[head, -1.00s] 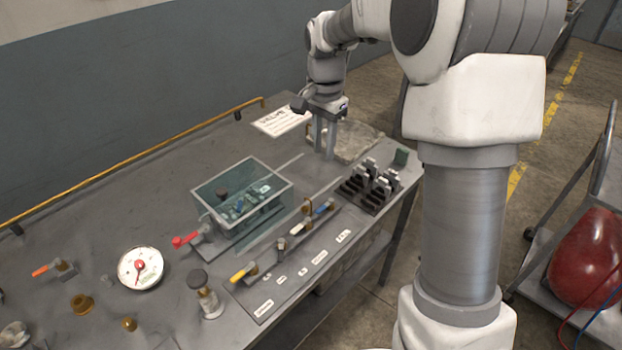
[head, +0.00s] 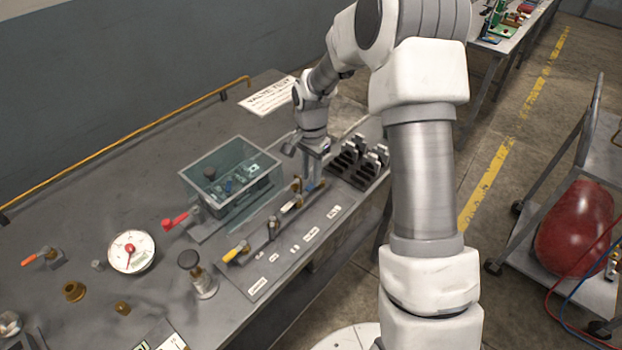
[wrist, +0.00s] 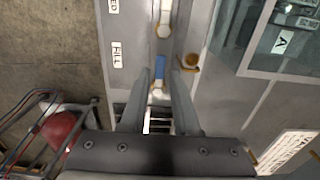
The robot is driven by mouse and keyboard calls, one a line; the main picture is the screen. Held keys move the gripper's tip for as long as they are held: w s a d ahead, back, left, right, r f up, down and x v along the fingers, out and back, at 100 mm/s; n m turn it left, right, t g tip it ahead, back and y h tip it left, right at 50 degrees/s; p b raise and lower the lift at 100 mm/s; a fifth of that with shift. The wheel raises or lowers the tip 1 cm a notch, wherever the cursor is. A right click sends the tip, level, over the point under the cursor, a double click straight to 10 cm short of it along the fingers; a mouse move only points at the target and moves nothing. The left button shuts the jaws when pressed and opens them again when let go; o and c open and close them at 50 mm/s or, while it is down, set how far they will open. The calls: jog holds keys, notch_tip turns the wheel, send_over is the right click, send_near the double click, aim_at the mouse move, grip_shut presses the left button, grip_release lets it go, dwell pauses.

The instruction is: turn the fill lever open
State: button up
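The blue-handled lever (head: 316,187) lies along the pipe panel at its right end. In the wrist view the blue handle (wrist: 159,67) sits beside a label reading FILL (wrist: 117,54). My gripper (head: 313,176) points down over this lever and partly hides it in the head view. In the wrist view my gripper (wrist: 159,76) is open, with one finger on each side of the handle's line. No grip shows; I cannot tell whether the fingers touch it. A yellow-handled lever (head: 237,252) lies at the panel's left end.
A clear bin (head: 232,180) and a red-handled lever (head: 175,221) stand behind the panel. A black rack (head: 357,163) stands to the right of my gripper. A brass fitting (wrist: 188,62) is close beside the handle. A gauge (head: 131,251) is at the left.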

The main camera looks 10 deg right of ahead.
jog(key=shift+f, duration=1.1)
grip_shut()
